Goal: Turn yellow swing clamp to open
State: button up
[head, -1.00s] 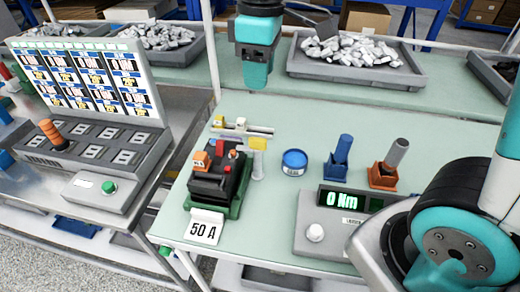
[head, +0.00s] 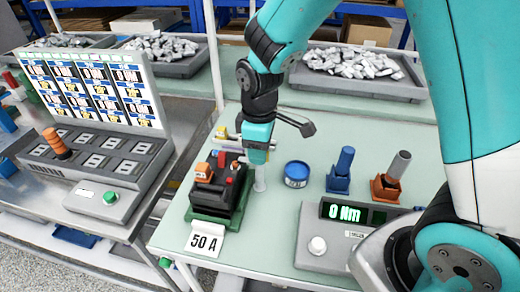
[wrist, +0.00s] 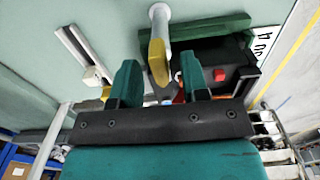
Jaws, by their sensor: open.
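The yellow swing clamp (wrist: 158,62) sits on a pale round post (wrist: 160,14) beside the green fixture (wrist: 210,24). In the wrist view its yellow arm lies between my two open fingers, with visible gaps on both sides. In the head view my gripper (head: 257,152) is over the post (head: 260,180) and hides most of the yellow arm. The black breaker (head: 213,190) stands in the green fixture just left of my gripper. It has orange and red parts on top; a red button (wrist: 220,75) shows in the wrist view.
A blue round tin (head: 296,174), a blue holder (head: 340,170) and an orange holder (head: 388,180) stand to the right. A torque display (head: 350,213) reads 0 Nm. A rail (wrist: 85,52) lies behind the fixture.

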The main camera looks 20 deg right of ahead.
jog(key=shift+f, duration=0.45)
jog(key=shift+c, duration=0.2)
grip_shut()
